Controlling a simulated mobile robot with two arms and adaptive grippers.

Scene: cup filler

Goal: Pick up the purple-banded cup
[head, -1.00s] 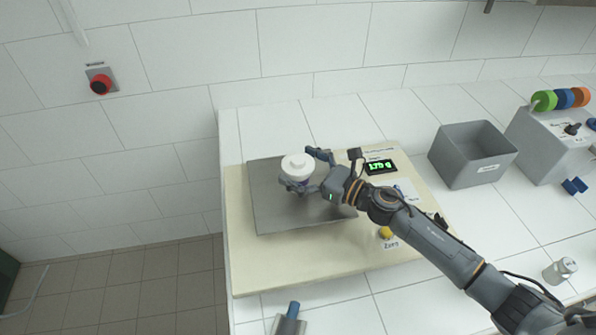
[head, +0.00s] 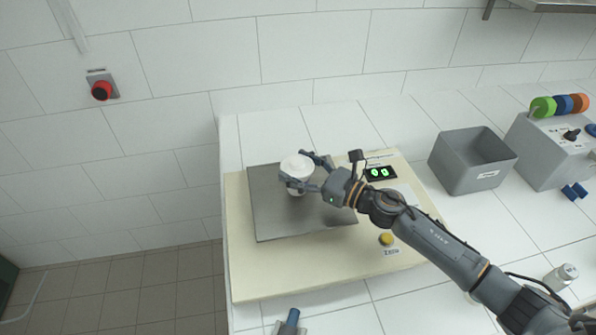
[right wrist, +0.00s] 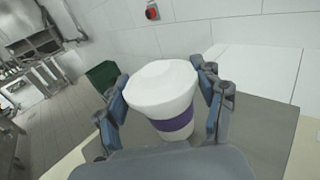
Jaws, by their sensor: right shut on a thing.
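The purple-banded cup (right wrist: 172,124) is white, with a broad white top and a purple band round its lower part. In the head view the cup (head: 297,165) is over the grey metal plate (head: 270,222) of the scale, roughly upright. My right gripper (head: 304,172) is shut on the cup, with a finger on each side; the fingers also show in the right wrist view (right wrist: 163,104). The cup looks a little above the plate, though its underside is hidden. What looks like the tip of my left gripper (head: 290,322) shows at the bottom edge, mostly cut off.
The scale's cream base (head: 290,280) carries a display (head: 380,173) reading zeros and a yellow button (head: 386,239). A grey bin (head: 470,165), a control box (head: 550,150) with coloured rings and a small white container (head: 562,275) stand to the right. A red button (head: 102,90) is on the wall.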

